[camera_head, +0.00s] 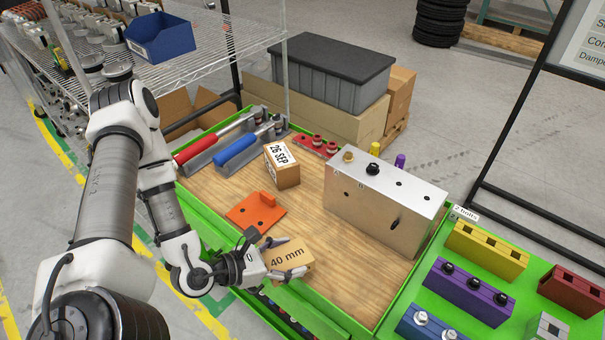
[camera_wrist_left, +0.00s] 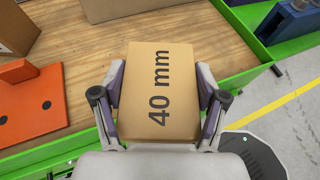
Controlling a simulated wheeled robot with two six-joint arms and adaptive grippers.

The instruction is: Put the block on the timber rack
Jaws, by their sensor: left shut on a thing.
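The block (camera_head: 285,256) is a tan box marked "40 mm". My left gripper (camera_head: 293,259) is shut on it, one finger on each side, over the front green edge of the workbench. In the left wrist view the block (camera_wrist_left: 160,95) sits between the fingers with its label facing the camera; its underside is hidden. I cannot tell for sure which thing is the timber rack. My right gripper is not in view.
On the wooden bench top (camera_head: 330,235) are an orange bracket (camera_head: 257,212), a "26 SEP" box (camera_head: 283,168), a metal block with holes (camera_head: 385,205) and red and blue-handled tools (camera_head: 235,148). Coloured holders stand on a green tray (camera_head: 430,285) at right.

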